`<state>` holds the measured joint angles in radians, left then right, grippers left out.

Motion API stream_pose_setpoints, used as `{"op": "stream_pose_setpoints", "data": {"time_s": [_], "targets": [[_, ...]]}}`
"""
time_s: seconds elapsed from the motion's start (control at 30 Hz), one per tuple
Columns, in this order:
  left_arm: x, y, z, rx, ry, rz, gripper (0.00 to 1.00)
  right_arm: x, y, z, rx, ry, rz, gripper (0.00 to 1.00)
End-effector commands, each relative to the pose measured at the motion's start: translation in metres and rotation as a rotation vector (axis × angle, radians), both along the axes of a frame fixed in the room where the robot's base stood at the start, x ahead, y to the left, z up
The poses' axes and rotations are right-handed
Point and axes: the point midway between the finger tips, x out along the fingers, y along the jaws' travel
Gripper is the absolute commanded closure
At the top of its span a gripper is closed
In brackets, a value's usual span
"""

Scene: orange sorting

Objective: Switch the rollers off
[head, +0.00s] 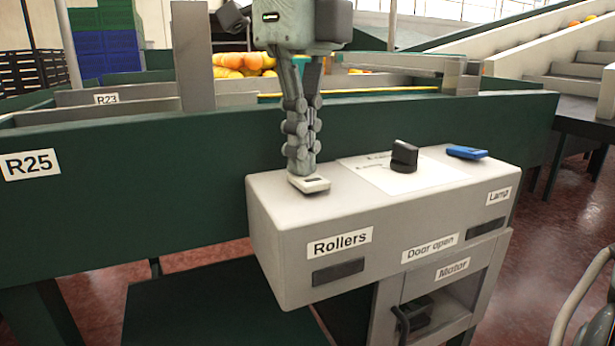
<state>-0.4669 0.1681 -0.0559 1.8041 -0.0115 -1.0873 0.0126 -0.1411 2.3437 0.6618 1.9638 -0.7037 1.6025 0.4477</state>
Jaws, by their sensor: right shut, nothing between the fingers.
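The grey control box (275,235) stands in front of a green conveyor side. Its front bears a "Rollers" label (340,242) with a dark slot (338,271) below it. A small whitish switch (311,185) with a dark inset sits on top of the box, above that label. My right gripper (302,170) points down, shut and empty, with its fingertips at the switch and hiding its back part. I cannot tell whether they press it or which way it is set. My left gripper is not in view.
A black knob (404,156) and a blue switch (466,152) stand on the box top, right of my gripper. Below is an open compartment with a dark handle (404,322). The green conveyor wall (150,190) runs behind, with oranges (237,62) beyond.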

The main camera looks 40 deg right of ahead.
Motion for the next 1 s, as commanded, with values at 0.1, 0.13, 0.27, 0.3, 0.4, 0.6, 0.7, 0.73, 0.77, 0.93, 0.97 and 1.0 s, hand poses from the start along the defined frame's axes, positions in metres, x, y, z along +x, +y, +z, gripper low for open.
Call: {"op": "stream_pose_setpoints", "data": {"time_s": [0.1, 0.13, 0.27, 0.3, 0.4, 0.6, 0.7, 0.73, 0.77, 0.93, 0.97, 1.0], "targets": [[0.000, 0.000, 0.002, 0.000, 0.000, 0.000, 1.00, -0.001, 0.000, 0.001, -0.002, 0.005, 0.000, 1.00], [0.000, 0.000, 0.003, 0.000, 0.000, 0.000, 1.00, -0.001, 0.000, 0.002, -0.002, 0.005, 0.000, 1.00], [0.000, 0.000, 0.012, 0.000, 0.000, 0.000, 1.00, -0.001, 0.000, 0.012, -0.002, 0.004, 0.000, 1.00], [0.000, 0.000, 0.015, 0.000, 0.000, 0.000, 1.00, -0.001, 0.000, 0.016, -0.002, 0.004, 0.000, 1.00], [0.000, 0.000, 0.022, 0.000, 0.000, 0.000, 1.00, 0.000, 0.000, 0.024, -0.003, 0.003, 0.000, 1.00], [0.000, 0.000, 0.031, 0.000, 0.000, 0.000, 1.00, -0.001, 0.000, 0.039, -0.002, 0.004, 0.000, 1.00], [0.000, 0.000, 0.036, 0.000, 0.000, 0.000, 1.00, -0.001, 0.000, 0.047, -0.001, 0.004, -0.001, 1.00], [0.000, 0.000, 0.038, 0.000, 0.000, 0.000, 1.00, -0.001, 0.000, 0.049, -0.002, 0.004, -0.001, 1.00], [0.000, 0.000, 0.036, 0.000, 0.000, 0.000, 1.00, 0.000, 0.000, 0.050, -0.002, 0.003, -0.001, 1.00], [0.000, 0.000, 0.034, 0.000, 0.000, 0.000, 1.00, 0.000, 0.000, 0.063, -0.002, 0.003, -0.001, 1.00], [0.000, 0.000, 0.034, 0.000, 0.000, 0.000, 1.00, 0.000, 0.000, 0.065, -0.002, 0.003, -0.001, 1.00], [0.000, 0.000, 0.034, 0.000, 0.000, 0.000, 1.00, 0.000, 0.000, 0.067, -0.001, 0.003, -0.001, 1.00]]}}
